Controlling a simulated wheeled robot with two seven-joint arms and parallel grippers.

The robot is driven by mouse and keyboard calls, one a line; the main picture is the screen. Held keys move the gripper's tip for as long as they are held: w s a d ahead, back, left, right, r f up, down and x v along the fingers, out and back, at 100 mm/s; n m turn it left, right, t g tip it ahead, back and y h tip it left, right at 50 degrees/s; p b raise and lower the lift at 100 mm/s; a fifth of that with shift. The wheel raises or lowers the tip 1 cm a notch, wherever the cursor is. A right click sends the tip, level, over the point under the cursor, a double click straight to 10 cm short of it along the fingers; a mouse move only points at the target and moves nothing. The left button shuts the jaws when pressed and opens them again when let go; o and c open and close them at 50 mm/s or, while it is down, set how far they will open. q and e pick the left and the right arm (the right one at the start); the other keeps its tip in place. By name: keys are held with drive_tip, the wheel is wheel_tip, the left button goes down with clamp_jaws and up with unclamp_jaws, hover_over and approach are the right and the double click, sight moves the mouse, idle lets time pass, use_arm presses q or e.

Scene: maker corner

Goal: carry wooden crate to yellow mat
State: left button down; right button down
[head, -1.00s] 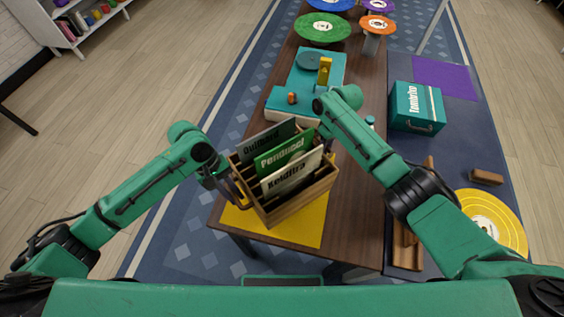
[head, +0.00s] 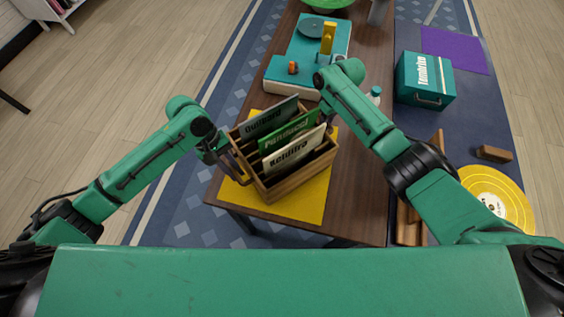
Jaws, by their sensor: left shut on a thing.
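The wooden crate (head: 292,182) holds several upright record sleeves. It is over the yellow mat (head: 312,205), turned at an angle to it, and mat shows on several sides. I cannot tell whether its base touches the mat. My left gripper (head: 228,162) is shut on the crate's left end. My right arm reaches to the crate's far right side, but its fingers are mostly hidden behind the forearm and crate, so their state is unclear.
The mat lies on a brown wooden table (head: 357,205). Behind the crate is a teal and white record player (head: 283,92). On the blue surface at right are a teal box (head: 423,78), a yellow record (head: 497,197) and a wooden block (head: 494,153).

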use_arm(q)
drive_tip(key=shift+a+f+b, duration=0.1)
drive_tip(key=shift+f+b, duration=0.3)
drive_tip(key=shift+f, duration=0.35)
use_arm(e)
drive_tip(key=shift+d+f, duration=0.1)
drive_tip(key=shift+f, duration=0.6)
use_arm(q)
drive_tip(key=c, duration=0.8)
unclamp_jaws()
drive_tip(key=shift+r, duration=0.2)
drive_tip(key=shift+c, duration=0.2)
use_arm(e)
drive_tip(key=c, duration=0.8)
unclamp_jaws()
drive_tip(key=shift+r, duration=0.2)
drive_tip(key=shift+c, duration=0.2)
use_arm(q)
drive_tip(key=shift+r, duration=0.1)
